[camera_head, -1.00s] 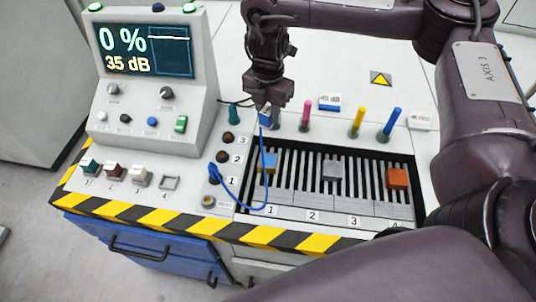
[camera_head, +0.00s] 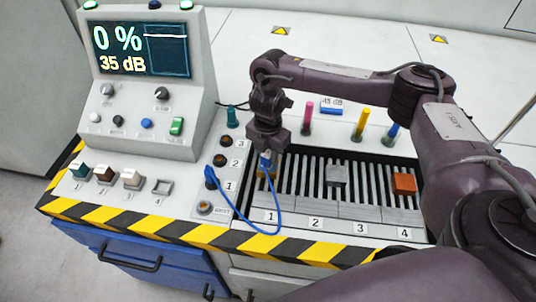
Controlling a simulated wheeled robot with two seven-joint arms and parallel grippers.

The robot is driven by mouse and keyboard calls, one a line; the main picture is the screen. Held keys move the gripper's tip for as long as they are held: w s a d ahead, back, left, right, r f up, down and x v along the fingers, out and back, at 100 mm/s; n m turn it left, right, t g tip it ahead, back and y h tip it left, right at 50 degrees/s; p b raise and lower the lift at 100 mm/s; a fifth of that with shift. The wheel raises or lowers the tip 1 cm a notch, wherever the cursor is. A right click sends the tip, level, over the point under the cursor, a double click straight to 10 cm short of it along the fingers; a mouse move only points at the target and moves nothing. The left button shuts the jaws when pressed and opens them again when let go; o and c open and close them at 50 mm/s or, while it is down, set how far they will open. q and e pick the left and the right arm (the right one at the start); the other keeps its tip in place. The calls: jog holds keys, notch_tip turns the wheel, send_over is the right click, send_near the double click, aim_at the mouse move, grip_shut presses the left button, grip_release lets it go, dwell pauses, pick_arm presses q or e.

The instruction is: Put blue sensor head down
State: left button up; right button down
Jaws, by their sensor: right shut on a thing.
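The small blue sensor head (camera_head: 266,161) is held in my right gripper (camera_head: 267,150), which is shut on it and points down. It is above or against a tan block (camera_head: 262,173) in lane 1 of the slatted bed (camera_head: 290,205); I cannot tell if they touch. A blue cable (camera_head: 243,228) runs from the head in a loop over the bed's front to the port marked 1 (camera_head: 211,183). The gripper hides part of the head and block. My left gripper is not in view.
A console with a screen (camera_head: 141,50) is at left. My right arm spans the right side.

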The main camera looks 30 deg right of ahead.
aim_at(268, 153)
jog(key=c, duration=1.1)
grip_release()
notch_tip(268, 153, up, 12)
jog(key=p, duration=0.3)
jog(key=shift+r+p, duration=0.1)
jog(key=shift+p, duration=0.25)
